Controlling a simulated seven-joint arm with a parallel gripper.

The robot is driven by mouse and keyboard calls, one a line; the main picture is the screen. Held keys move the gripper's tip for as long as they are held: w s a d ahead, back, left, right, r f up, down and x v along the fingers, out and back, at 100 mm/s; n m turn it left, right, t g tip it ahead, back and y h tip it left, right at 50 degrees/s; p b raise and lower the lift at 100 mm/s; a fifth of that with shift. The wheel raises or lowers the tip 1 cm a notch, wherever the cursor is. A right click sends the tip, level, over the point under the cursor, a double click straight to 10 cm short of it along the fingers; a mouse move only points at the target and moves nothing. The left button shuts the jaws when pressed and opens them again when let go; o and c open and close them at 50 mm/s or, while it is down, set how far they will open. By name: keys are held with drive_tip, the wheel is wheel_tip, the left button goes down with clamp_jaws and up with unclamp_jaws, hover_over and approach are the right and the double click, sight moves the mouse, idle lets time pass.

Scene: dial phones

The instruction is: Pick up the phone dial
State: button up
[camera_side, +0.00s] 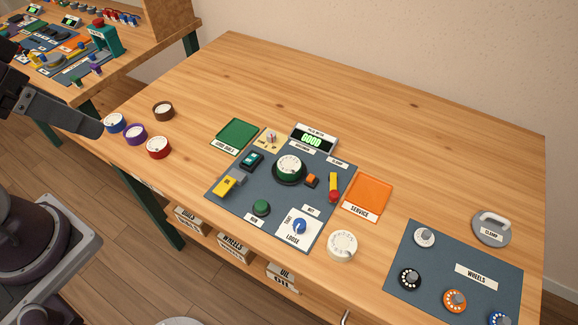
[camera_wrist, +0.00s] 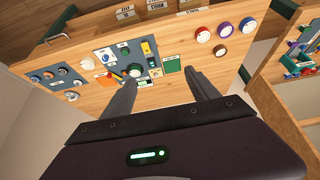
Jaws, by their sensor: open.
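In the side view, blue (camera_side: 115,123), purple (camera_side: 136,134), red (camera_side: 158,147) and brown (camera_side: 163,111) dials lie loose at the bench's left end. A white dial (camera_side: 341,245) lies by the front edge, below the orange service mat. Another white-faced dial (camera_side: 289,168) sits on the round holder in the middle of the grey panel. My gripper (camera_wrist: 164,82) is open and empty, its two fingers spread above the bench in the wrist view. In the side view it enters at the left edge, near the blue dial; the gap between the fingers is hidden there.
The grey panel (camera_side: 225,194) carries a lit display reading GOOD (camera_side: 312,138), switches and a blue knob (camera_side: 299,226). A green tray (camera_side: 237,134) and the orange mat (camera_side: 368,194) flank it. A wheels panel (camera_side: 440,248) lies right. The back of the bench is clear.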

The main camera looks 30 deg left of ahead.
sight(287, 163)
drive_tip(key=shift+o, duration=0.5)
drive_tip(key=w+d+f+n+g+h, duration=0.3)
drive_tip(key=w+d+f+n+h, duration=0.15)
drive_tip(key=w, duration=0.45)
drive_tip(key=w+d+f+n+g+h, duration=0.4)
drive_tip(key=w+d+n, duration=0.15)
drive_tip(key=w, duration=0.25)
drive_tip(key=w+f+n+t+h, duration=0.1)
drive_tip(key=w+f+n, duration=0.2)
drive_tip(key=f, duration=0.3)
drive_tip(key=w+a+f+n+t+h, duration=0.1)
drive_tip(key=w+f+n, duration=0.2)
drive_tip(key=f, duration=0.4)
drive_tip(key=w+a+f+n+t+h, duration=0.1)
drive_tip(key=w+f+n+h, duration=0.1)
drive_tip(key=w+f+n, duration=0.2)
wheel_tip(287, 163, down, 3)
drive_tip(key=shift+w+a+f+t, duration=0.1)
drive_tip(key=shift+a+t, duration=0.05)
drive_tip(key=shift+t, duration=0.25)
drive_tip(key=x, duration=0.6)
drive_tip(key=shift+w, duration=0.3)
drive_tip(key=shift+w+d+f, duration=0.1)
drive_tip(key=shift+w+d, duration=0.05)
drive_tip(key=shift+d, duration=0.35)
drive_tip(key=c, duration=1.6)
